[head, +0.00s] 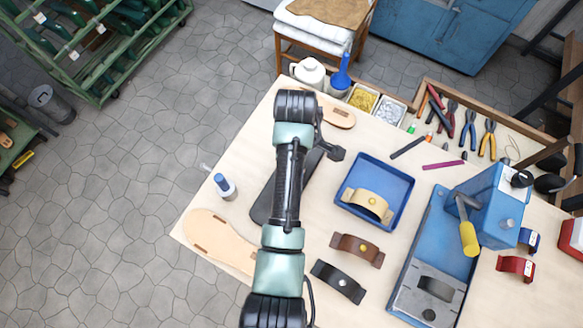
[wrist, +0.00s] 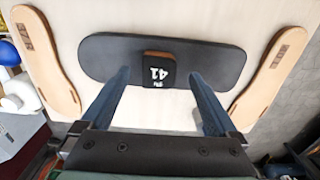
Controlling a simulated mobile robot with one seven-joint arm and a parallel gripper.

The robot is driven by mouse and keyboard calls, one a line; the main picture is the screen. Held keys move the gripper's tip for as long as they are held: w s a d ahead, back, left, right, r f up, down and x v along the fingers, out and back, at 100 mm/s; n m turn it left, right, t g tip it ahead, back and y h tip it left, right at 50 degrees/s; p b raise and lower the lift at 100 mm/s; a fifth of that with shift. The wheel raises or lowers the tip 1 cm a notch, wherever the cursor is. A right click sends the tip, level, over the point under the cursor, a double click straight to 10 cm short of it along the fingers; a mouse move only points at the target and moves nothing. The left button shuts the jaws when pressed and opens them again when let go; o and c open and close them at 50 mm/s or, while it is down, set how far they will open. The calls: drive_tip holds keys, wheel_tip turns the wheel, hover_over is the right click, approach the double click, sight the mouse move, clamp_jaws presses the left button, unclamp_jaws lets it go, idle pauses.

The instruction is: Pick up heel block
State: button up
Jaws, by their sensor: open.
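The heel block (wrist: 158,74) is a small dark block with a white "41" on its top and a brown edge. In the wrist view it rests on a long black sole-shaped piece (wrist: 215,62), near its middle. My gripper (wrist: 159,80) is open, its two fingers apart on the left and right of the block in the picture. I cannot tell how far above the block the fingertips are, and no contact shows. In the head view my arm hides the block, and part of the black piece (head: 262,204) shows beside the arm.
Tan soles lie on either side, one (head: 218,240) at the table's left edge, another (head: 337,113) at the back. A small blue-capped bottle (head: 224,186) stands near the left edge. A blue tray (head: 350,168) with a strap and a blue press (head: 487,205) stand right.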

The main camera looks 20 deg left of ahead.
drive_tip(key=shift+d+f, duration=0.15)
drive_tip(key=shift+f, duration=1.55)
drive_tip(key=c, duration=1.5)
drive_tip(key=shift+o, duration=0.2)
